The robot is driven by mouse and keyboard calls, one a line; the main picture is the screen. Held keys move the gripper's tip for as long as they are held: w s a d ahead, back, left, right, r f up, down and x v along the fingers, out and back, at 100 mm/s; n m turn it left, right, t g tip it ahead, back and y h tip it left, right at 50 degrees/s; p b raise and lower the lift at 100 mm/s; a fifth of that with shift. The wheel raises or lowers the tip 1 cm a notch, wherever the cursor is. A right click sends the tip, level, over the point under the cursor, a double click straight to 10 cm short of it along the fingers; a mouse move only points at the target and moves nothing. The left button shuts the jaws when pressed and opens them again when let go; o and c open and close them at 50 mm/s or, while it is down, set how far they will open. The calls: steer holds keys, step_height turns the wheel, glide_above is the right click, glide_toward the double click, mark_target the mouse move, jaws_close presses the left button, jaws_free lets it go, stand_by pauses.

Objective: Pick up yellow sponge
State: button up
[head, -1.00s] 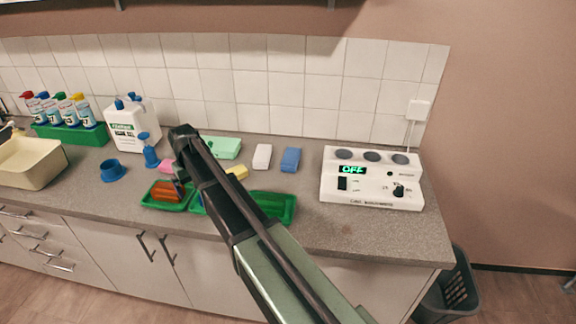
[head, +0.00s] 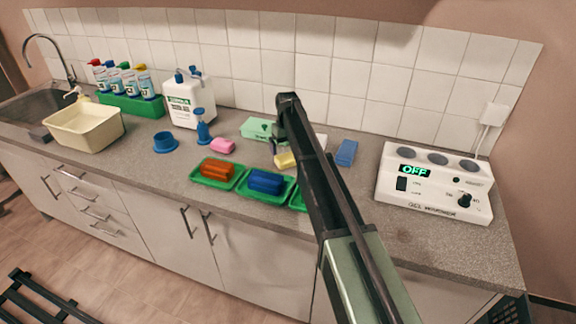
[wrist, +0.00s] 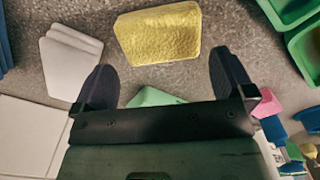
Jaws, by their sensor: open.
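The yellow sponge (head: 285,160) lies on the grey counter, partly hidden by my arm in the head view. In the wrist view the yellow sponge (wrist: 158,33) shows whole, just beyond the fingertips and roughly centred between them. My gripper (wrist: 166,72) is open and empty, its two dark fingers spread wide. In the head view my gripper (head: 275,142) hangs near the sponge, and its fingers are hard to make out. I cannot tell the exact height of the fingertips above the counter.
A white sponge (wrist: 68,62) lies beside the yellow one; a blue sponge (head: 347,152) and a pink sponge (head: 222,145) are nearby. Green trays (head: 208,183) hold an orange and a blue item in front. A gel imager (head: 434,207) stands right.

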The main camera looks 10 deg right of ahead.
mark_target(287, 155)
step_height(287, 155, down, 5)
steer(key=b, duration=0.4)
steer(key=shift+w+a+f, duration=0.1)
steer(key=shift+r, duration=0.25)
steer(key=shift+c, duration=0.3)
steer(key=c, duration=0.6)
steer(key=shift+o, duration=0.2)
step_height(287, 155, up, 20)
steer(key=p, duration=2)
